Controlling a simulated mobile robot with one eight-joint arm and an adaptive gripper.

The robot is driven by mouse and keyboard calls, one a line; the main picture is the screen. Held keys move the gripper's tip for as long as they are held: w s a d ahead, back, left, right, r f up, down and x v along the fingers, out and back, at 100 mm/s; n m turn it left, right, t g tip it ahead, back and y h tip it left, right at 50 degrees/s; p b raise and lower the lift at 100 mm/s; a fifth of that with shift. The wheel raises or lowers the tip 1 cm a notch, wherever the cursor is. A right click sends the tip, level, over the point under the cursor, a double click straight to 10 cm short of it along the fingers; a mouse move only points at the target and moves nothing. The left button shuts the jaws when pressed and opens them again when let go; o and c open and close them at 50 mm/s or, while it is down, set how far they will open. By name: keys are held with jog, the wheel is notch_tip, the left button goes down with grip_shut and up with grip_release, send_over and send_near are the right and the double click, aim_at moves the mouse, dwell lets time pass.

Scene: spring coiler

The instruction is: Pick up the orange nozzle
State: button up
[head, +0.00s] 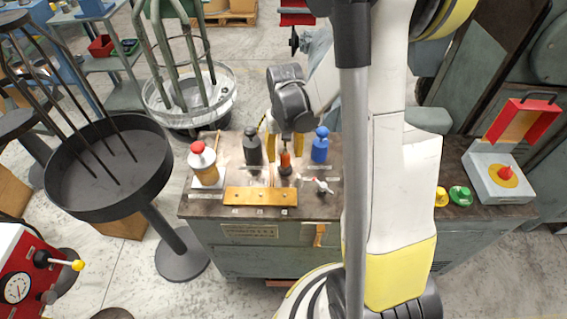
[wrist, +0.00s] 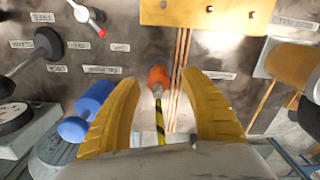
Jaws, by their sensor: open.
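The orange nozzle (head: 285,160) stands upright on the bench top, between a dark bottle and a blue bottle. In the wrist view the orange nozzle (wrist: 158,76) appears just beyond the fingertips, nearer the left finger, with a yellow-and-black striped rod below it in the picture. My gripper (head: 284,154) is over the bench, pointing down, with its yellow fingers spread on either side of the nozzle. In the wrist view my gripper (wrist: 160,84) is open and holds nothing. I cannot tell whether a finger touches the nozzle.
The dark bottle (head: 252,148) and blue bottle (head: 320,146) stand close by. A red-capped bottle (head: 202,163) is at the left. An orange plate (head: 260,196) lies at the front. Thin copper rods (wrist: 182,55) run beside the nozzle. A grey box with a red button (head: 498,178) is far right.

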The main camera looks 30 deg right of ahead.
aim_at(285, 164)
notch_tip(285, 164, down, 5)
jog(key=b, duration=0.2)
jog(key=shift+d+f+b, duration=0.1)
jog(key=shift+f+b, duration=0.05)
jog(key=shift+b, duration=0.25)
grip_shut()
